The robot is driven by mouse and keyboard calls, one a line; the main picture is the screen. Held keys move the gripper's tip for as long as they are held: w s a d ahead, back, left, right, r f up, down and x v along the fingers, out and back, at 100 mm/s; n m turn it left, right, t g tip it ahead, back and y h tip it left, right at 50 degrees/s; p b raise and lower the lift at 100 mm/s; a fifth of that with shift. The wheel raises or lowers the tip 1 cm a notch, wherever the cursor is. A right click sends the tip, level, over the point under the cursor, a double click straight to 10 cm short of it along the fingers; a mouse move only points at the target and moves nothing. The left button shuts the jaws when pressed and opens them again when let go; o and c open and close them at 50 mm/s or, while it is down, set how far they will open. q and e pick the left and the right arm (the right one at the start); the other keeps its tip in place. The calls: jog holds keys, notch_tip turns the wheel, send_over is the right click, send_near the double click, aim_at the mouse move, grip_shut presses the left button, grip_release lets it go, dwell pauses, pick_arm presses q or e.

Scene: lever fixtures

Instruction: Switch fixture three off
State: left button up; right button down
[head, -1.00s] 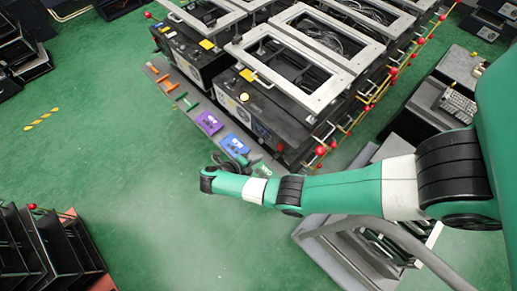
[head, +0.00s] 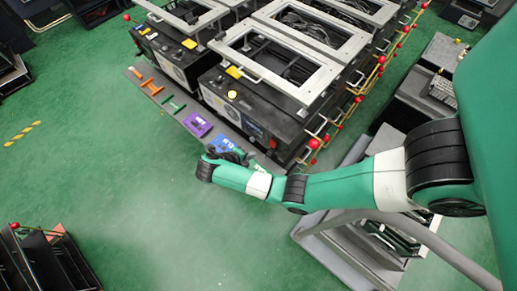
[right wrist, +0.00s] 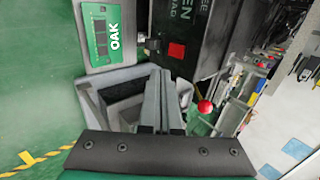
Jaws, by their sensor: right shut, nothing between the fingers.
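A grey strip along the front of the black rack carries coloured fixtures. Two orange handles (head: 143,80) and a green handle (head: 173,104) stand at its left. A purple plate (head: 197,124) and a blue plate (head: 224,143) follow to the right. A green plate marked OAK (right wrist: 102,38) is at the upper left in the right wrist view. I cannot tell which one is fixture three, nor any lever's position. My right gripper (right wrist: 160,98) is shut and empty, beside the OAK plate in that view. In the head view it is partly hidden by my wrist. My left gripper is out of view.
The black rack (head: 235,105) with grey top frames (head: 275,85) stands behind the strip. Red ball knobs (head: 314,143) stick out at its corner. Another black rack (head: 45,265) is at the lower left. Open green floor (head: 95,150) lies between.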

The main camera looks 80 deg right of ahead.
aim_at(273, 144)
jog(key=s+d+r+b+x, duration=0.1)
jog(key=b+x, duration=0.2)
jog(key=x, duration=0.9)
jog(key=shift+d+r+b, duration=0.3)
jog(key=shift+d, duration=0.1)
